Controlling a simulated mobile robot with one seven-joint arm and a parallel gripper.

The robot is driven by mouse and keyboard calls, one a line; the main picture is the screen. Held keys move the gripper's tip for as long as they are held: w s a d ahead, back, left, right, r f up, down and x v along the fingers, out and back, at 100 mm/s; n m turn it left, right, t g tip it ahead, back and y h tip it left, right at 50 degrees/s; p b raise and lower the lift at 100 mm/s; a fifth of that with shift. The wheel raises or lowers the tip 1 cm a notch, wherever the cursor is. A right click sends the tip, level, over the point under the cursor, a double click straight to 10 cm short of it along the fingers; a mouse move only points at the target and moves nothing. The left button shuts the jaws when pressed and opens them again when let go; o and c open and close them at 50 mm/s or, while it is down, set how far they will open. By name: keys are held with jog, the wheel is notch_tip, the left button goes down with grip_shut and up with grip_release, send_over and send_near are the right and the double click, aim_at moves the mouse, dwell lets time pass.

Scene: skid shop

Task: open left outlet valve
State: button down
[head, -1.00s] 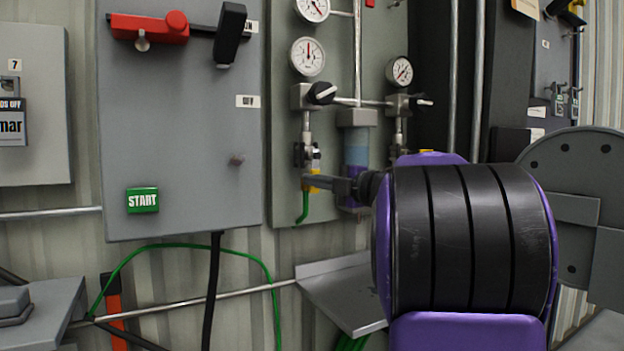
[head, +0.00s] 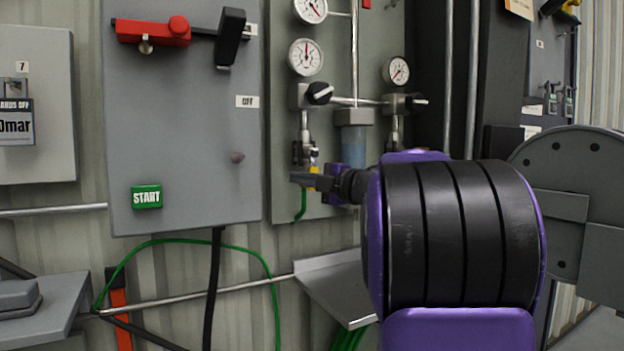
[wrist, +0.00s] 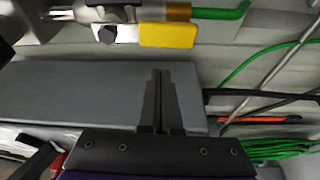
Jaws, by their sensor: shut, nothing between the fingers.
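The left outlet valve (head: 312,158) sits low on the grey gauge panel, under the left gauge, with a green hose running down from it. Its yellow handle (wrist: 167,35) shows clearly in the wrist view, beside the metal valve body. My gripper (head: 298,179) is shut and empty, just in front of the lower part of the valve in the head view, partly hiding it. In the wrist view my shut fingers (wrist: 160,75) point toward the handle, with a visible gap in the picture. I cannot tell the exact depth between them.
A black regulator knob (head: 319,93) and a gauge (head: 306,57) sit above the valve. A clear filter bowl (head: 352,147) is just to its right. A grey control box (head: 185,110) stands left, and a metal shelf (head: 335,285) juts out below.

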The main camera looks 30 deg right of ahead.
jog(key=v, duration=0.9)
jog(key=shift+s+a, duration=0.2)
jog(key=shift+s, duration=0.3)
jog(key=shift+r, duration=0.1)
